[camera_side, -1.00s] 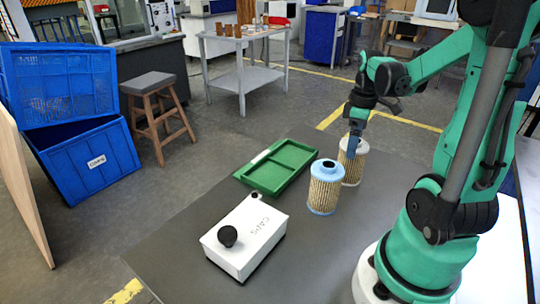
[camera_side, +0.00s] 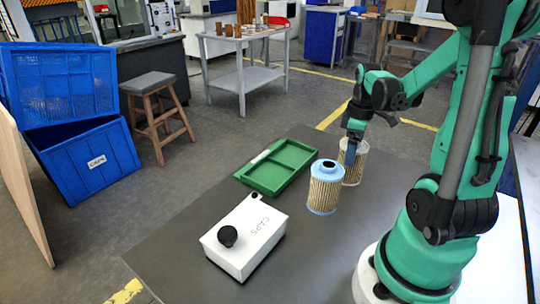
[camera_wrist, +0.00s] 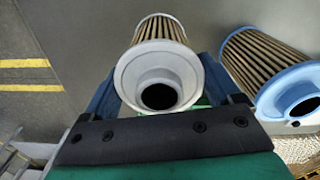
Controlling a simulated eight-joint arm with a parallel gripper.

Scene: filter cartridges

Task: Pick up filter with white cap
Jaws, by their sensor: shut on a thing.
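The filter with the white cap (camera_side: 353,168) stands upright on the dark table, at the right behind the blue-capped filter. In the wrist view its white cap (camera_wrist: 150,72) lies between the two blue fingers, with its black hole facing my camera. My gripper (camera_side: 352,146) is shut on this filter, one finger at each side of it. In the side view the near finger hides part of the filter. I cannot tell any gap between the filter's base and the table.
The blue-capped filter (camera_side: 323,195) stands close by at the front left; it also shows in the wrist view (camera_wrist: 285,80). A green tray (camera_side: 262,182) with two empty compartments lies left of it. A white box marked CAPS (camera_side: 250,240) with black knobs sits nearer the front.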

